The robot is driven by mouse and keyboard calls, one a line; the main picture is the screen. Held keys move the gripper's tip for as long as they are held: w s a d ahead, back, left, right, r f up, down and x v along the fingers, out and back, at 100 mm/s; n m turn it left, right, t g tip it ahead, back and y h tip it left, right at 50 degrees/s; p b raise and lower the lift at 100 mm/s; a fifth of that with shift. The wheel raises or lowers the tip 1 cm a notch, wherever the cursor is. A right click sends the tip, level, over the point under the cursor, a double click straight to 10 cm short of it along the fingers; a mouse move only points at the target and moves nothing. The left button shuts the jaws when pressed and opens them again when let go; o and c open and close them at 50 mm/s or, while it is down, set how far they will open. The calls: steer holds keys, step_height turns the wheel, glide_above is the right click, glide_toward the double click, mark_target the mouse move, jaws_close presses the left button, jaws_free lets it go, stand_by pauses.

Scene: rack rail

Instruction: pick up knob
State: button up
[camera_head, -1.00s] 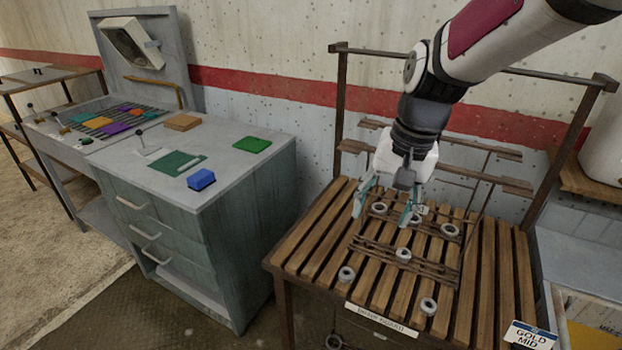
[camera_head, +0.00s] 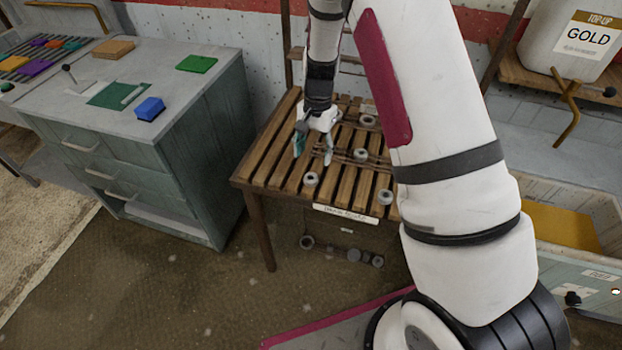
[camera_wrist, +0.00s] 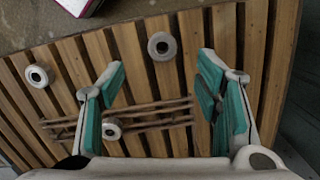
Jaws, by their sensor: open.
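Several round grey ring-like pieces with dark centres, which look like the knobs, sit on a slatted wooden table (camera_head: 262,170). The front left knob (camera_head: 311,179) also shows in the wrist view (camera_wrist: 162,46), just beyond and between my fingertips. Another knob (camera_wrist: 38,76) lies at the left of the wrist view, and a third knob (camera_wrist: 111,129) is by the left finger, next to thin brown rails (camera_wrist: 160,115). My gripper (camera_head: 314,150) is open and empty above the slats, pointing down. Which knob is meant cannot be told.
A grey-green drawer cabinet (camera_head: 190,150) with a blue block (camera_head: 150,108) stands left of the table. Several round pieces (camera_head: 307,242) are below the table's front edge. Floor in front is open.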

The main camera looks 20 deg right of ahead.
mark_target(311, 175)
steer(key=f, duration=0.3)
steer(key=f+p, duration=0.1)
steer(key=f, duration=0.2)
steer(key=a+f, duration=0.1)
steer(key=f, duration=0.2)
steer(key=shift+s, duration=0.15)
steer(key=shift+c, duration=0.3)
steer(key=c, duration=1.2)
